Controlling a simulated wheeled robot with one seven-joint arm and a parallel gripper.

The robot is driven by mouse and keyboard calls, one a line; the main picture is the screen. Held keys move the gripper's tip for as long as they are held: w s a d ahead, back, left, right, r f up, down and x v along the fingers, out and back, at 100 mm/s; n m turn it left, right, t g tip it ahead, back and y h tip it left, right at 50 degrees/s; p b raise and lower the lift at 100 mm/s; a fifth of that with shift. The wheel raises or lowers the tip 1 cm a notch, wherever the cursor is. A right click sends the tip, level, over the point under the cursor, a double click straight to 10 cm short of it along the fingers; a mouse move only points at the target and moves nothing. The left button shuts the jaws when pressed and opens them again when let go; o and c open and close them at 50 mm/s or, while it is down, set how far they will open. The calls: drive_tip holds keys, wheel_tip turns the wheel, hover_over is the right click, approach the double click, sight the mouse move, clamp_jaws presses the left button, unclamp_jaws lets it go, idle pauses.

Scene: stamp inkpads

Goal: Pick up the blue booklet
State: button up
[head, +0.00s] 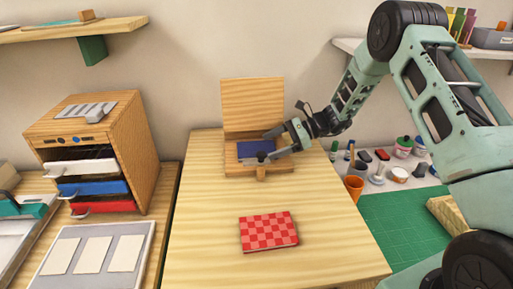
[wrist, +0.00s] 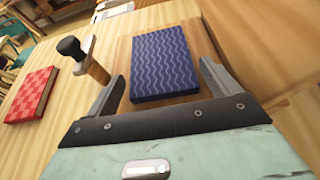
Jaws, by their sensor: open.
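The blue booklet (head: 253,149), dark with lighter wavy lines, lies flat on the base of an open wooden box (head: 236,172) at the back of the table. In the wrist view the blue booklet (wrist: 165,62) sits between my two fingers, with a gap on each side. My gripper (head: 267,146) is open and reaches in from the right; its fingers partly cover the booklet in the head view. The wrist view shows my gripper (wrist: 162,78) empty.
A stamp with a black knob (wrist: 70,47) stands upright close beside one finger. The box's raised lid (head: 252,103) stands behind the booklet. A red checkered booklet (head: 268,231) lies nearer the front. The table (head: 205,215) around it is clear.

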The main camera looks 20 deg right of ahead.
drive_tip(key=shift+x, duration=1.05)
drive_tip(key=c, duration=0.8)
drive_tip(key=shift+r, duration=0.1)
